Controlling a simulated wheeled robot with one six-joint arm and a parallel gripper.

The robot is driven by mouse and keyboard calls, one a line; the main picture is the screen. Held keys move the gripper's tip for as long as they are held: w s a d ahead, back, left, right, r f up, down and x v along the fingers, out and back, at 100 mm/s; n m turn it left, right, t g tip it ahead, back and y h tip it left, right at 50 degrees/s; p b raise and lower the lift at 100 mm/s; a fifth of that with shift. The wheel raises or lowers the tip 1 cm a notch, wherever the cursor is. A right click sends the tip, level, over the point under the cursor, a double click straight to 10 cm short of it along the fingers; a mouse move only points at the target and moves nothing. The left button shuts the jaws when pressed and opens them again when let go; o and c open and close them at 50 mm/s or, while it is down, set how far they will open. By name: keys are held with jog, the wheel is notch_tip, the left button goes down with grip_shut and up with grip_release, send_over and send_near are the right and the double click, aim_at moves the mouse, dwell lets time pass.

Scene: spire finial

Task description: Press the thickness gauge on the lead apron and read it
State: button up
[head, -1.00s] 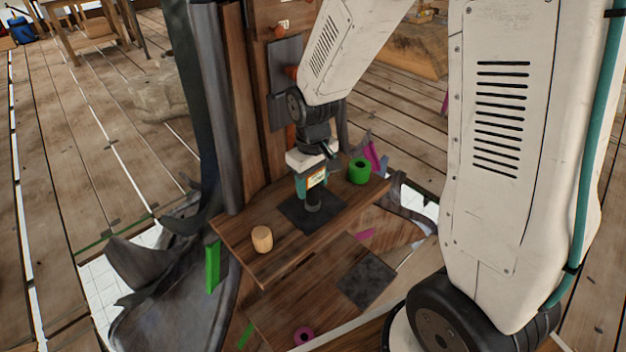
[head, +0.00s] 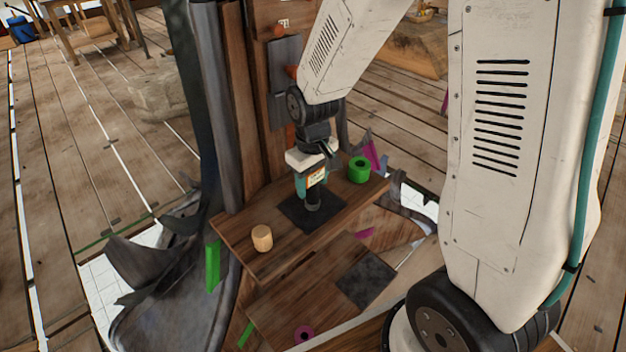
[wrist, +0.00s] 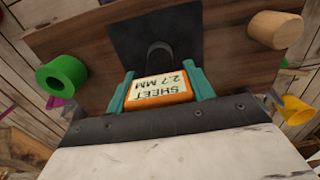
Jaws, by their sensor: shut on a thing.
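My gripper (wrist: 160,90) is shut on the thickness gauge (wrist: 163,87), an orange body with a pale display reading "SHEET 2.7 MM". In the head view the gauge (head: 316,178) is upright, its dark round foot on the dark square sheet of the lead apron (head: 291,211). The foot appears to touch the sheet. The sheet lies flat on the wooden shelf and also shows in the wrist view (wrist: 128,30). My gripper (head: 312,187) holds the gauge from above, and its teal fingers cover part of it.
A green ring (head: 358,169) stands right of the gauge on the wooden shelf (head: 240,245). A tan wooden cylinder (head: 262,238) stands to the left. A wooden post (head: 260,110) rises behind.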

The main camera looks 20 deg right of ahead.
jog(key=shift+r, duration=2.45)
jog(key=shift+f, duration=0.1)
jog(key=shift+f, duration=2.2)
jog(key=o, duration=1.2)
jog(key=shift+c, duration=0.2)
